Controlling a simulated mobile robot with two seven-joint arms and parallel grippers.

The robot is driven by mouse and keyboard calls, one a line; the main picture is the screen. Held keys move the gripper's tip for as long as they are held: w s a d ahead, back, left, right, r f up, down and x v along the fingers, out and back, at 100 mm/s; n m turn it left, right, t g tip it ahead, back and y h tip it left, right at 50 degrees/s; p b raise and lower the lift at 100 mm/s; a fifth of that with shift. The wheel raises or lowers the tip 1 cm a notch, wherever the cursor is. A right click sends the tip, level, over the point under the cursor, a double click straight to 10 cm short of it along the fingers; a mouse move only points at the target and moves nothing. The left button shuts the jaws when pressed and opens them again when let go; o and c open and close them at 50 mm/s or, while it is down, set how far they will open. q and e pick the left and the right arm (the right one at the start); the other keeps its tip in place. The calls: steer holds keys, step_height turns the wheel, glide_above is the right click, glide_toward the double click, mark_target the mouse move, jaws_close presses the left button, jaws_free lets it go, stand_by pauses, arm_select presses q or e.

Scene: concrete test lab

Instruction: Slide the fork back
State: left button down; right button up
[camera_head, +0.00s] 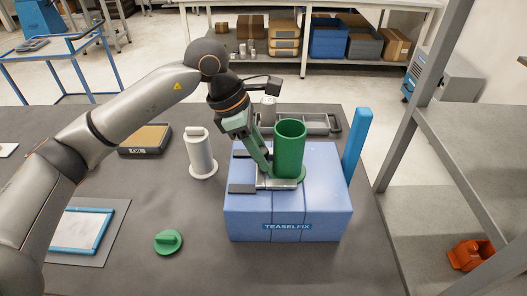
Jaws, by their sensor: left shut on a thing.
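The blue fixture block (250,221) marked TEASELFIX stands on the grey table. A green open-topped cylinder (291,150) with a flange at its base stands upright on the block. The grey metal fork (283,184) lies low on the block's top beside the cylinder's base; most of it is hidden by my gripper and the cylinder, so I cannot tell how far it reaches around the base. My left gripper (266,174) points down to the left of the cylinder, with its fingertips shut on the fork. My right gripper is not in view.
A green knobbed lid (168,242) lies on the table at the front. A pale cylinder (201,155) stands left of the block. A blue upright post (356,141) and a grey tray (325,124) are behind it. A grey shelf rack (458,150) borders the right side.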

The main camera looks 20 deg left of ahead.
arm_select(q)
steer(key=a, duration=0.2)
steer(key=s+a+b, duration=0.1)
steer(key=a, duration=0.1)
steer(key=a+b, duration=0.1)
steer(key=a, duration=0.1)
steer(key=shift+s, duration=0.3)
steer(key=shift+a, duration=0.2)
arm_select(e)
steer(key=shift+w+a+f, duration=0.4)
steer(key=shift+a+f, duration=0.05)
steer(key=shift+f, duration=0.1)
arm_select(q)
steer(key=c, duration=0.5)
jaws_free()
steer(key=shift+s+a, duration=0.1)
steer(key=shift+s, duration=0.05)
steer(key=shift+c, duration=0.2)
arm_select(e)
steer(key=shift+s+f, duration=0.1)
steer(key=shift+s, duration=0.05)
arm_select(q)
steer(key=v, duration=1.2)
steer(key=shift+r, duration=0.25)
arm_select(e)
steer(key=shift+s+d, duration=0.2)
